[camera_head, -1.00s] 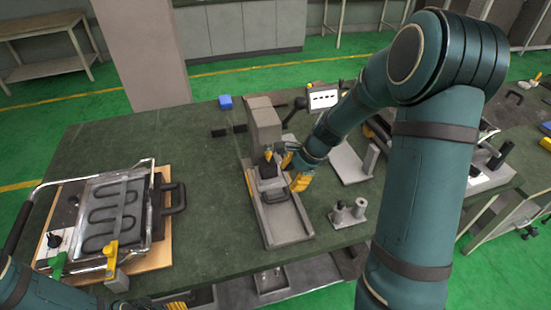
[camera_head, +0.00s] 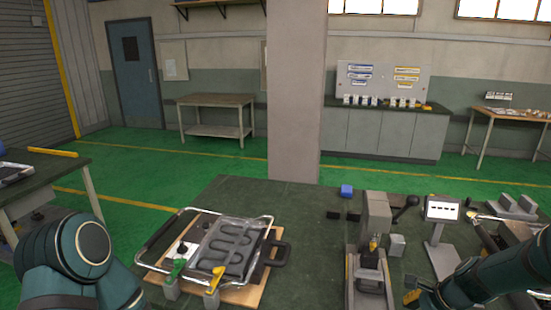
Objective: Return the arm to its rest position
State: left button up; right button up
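My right arm (camera_head: 490,278) comes in from the lower right, low over the green bench. Its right gripper (camera_head: 412,290) has yellow fingertips that look apart, with nothing seen between them. It is just right of the grey press fixture (camera_head: 375,215) and clear of it. My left arm (camera_head: 75,260) shows only as a bent teal part at the lower left; its gripper is out of view.
A heating element (camera_head: 232,245) lies in a metal-framed fixture with green and yellow clamps on the bench (camera_head: 310,250).

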jog(key=s+a+f+n+g+h, duration=0.15)
jog(key=s+a+f+n, duration=0.35)
jog(key=a+f+n, duration=0.6)
pick_arm(q)
jog(key=shift+s, duration=0.1)
pick_arm(e)
jog(key=s+a+f+n+y, duration=0.1)
jog(key=s+a+f+n, duration=0.5)
jog(key=a, duration=0.5)
jog(key=shift+s+a+f+n, duration=0.25)
jog(key=shift+s+n, duration=0.45)
jog(key=shift+s, duration=0.4)
